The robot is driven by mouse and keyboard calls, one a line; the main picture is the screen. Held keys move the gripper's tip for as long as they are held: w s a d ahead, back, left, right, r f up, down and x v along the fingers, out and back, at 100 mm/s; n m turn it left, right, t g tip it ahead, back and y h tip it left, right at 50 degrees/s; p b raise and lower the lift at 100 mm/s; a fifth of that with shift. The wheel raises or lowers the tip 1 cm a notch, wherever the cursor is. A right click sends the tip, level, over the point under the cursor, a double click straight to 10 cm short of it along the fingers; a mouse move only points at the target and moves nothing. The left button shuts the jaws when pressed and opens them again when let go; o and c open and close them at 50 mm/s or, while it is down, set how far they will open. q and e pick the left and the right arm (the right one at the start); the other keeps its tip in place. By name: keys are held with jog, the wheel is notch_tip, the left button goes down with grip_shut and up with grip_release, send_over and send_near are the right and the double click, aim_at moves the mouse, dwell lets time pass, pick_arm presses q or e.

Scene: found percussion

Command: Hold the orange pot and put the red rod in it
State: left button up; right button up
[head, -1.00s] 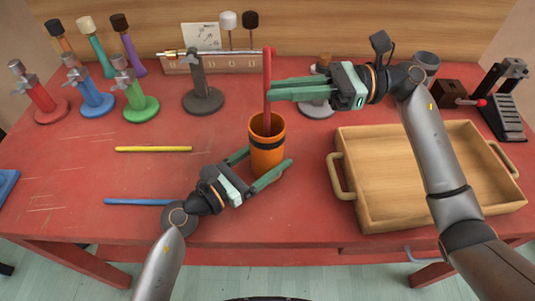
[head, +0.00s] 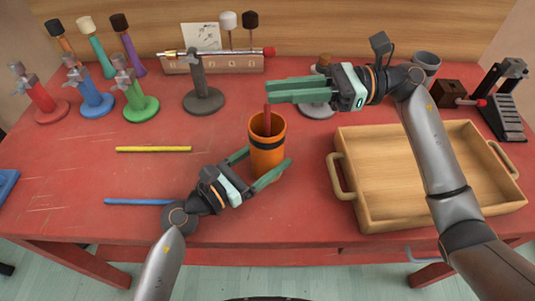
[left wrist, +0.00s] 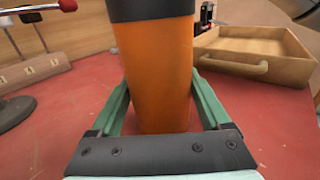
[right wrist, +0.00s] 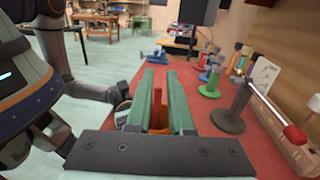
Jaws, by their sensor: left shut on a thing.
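The orange pot (head: 267,158), with a dark band, stands upright on the red table in the head view. My left gripper (head: 269,160) is shut around its sides; the left wrist view shows the pot (left wrist: 157,75) between both fingers. The red rod (head: 267,120) is inside the pot, its upper end sticking out above the rim; its lower part is hidden. My right gripper (head: 267,92) is open and empty above the pot. The right wrist view shows the rod (right wrist: 157,103) and pot (right wrist: 158,130) beyond the gap between its fingers.
A yellow rod (head: 153,149) and a blue rod (head: 135,202) lie on the table (head: 80,175) at left. A wooden tray (head: 385,222) stands at right. Several coloured stands, including a grey one (head: 203,100), are at the back, beside a wooden rack (head: 185,68).

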jog(key=o, duration=0.6)
jog(key=shift+c, duration=0.2)
jog(key=w+d, duration=0.1)
jog(key=d, duration=1.1)
jog(key=shift+w, duration=0.3)
pick_arm(q)
jog(key=o, duration=1.4)
